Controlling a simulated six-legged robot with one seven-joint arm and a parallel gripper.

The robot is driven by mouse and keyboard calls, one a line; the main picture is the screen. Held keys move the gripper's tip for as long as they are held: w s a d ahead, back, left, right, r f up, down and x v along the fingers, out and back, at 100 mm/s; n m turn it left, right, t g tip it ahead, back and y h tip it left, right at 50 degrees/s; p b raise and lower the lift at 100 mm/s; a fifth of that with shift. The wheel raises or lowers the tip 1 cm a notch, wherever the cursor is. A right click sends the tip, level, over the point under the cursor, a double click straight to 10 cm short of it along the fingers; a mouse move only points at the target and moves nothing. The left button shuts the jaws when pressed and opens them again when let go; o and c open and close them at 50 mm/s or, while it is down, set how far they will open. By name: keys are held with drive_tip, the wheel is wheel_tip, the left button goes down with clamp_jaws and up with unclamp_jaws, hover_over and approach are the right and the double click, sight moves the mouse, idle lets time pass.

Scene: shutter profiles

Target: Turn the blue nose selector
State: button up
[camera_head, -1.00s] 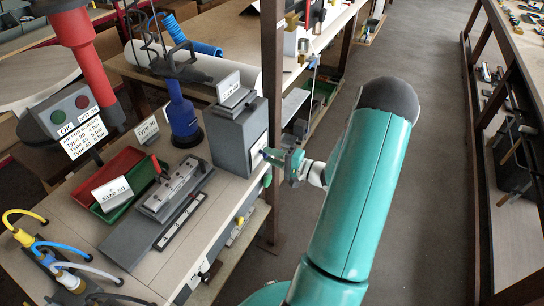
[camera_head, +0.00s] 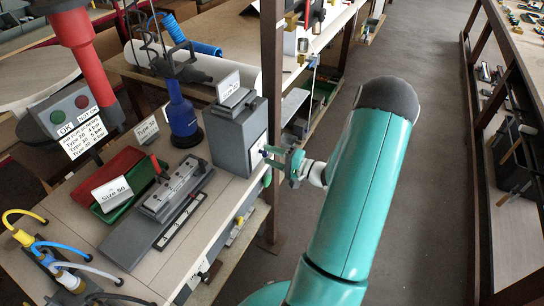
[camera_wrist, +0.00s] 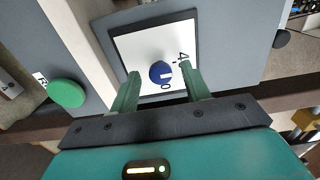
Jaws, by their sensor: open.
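The blue nose selector (camera_wrist: 160,72) is a round blue knob with a white mark, on a white panel (camera_wrist: 138,47) of a grey box. The digits on the panel are partly hidden. In the wrist view my gripper (camera_wrist: 160,78) is open, with one green finger on each side of the knob's lower part; I cannot tell whether either touches it. In the head view my gripper (camera_head: 272,156) is at the right face of the grey box (camera_head: 236,135), and the knob shows only as a small blue spot there.
A green button (camera_wrist: 67,93) and a dark knob (camera_wrist: 281,39) flank the panel. The workbench (camera_head: 90,215) holds red and green trays (camera_head: 122,165), a grey fixture (camera_head: 172,190) and a blue bottle-shaped tool (camera_head: 182,118). The aisle floor (camera_head: 430,200) on the right is clear.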

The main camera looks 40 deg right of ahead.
drive_tip(key=v, duration=1.3)
drive_tip(key=shift+s, duration=0.35)
drive_tip(key=w+a+r+n+g+y, duration=0.2)
drive_tip(key=w+a+r+n+g, duration=0.3)
drive_tip(key=a, duration=0.6)
drive_tip(key=a+r+n+g+y, duration=0.1)
drive_tip(key=a+r+n+g, duration=0.2)
drive_tip(key=a+r+g, duration=0.65)
drive_tip(key=s+a+r+n+t+h, duration=0.1)
drive_tip(key=s+a+r+n+h, duration=0.2)
drive_tip(key=a, duration=0.4)
drive_tip(key=s+a+r+n+t+h, duration=0.2)
drive_tip(key=s+a+r+h, duration=0.2)
drive_tip(key=a+r+h, duration=0.2)
drive_tip(key=shift+s+a+n, duration=0.3)
drive_tip(key=shift+a+n, duration=0.1)
drive_tip(key=shift+a, duration=0.75)
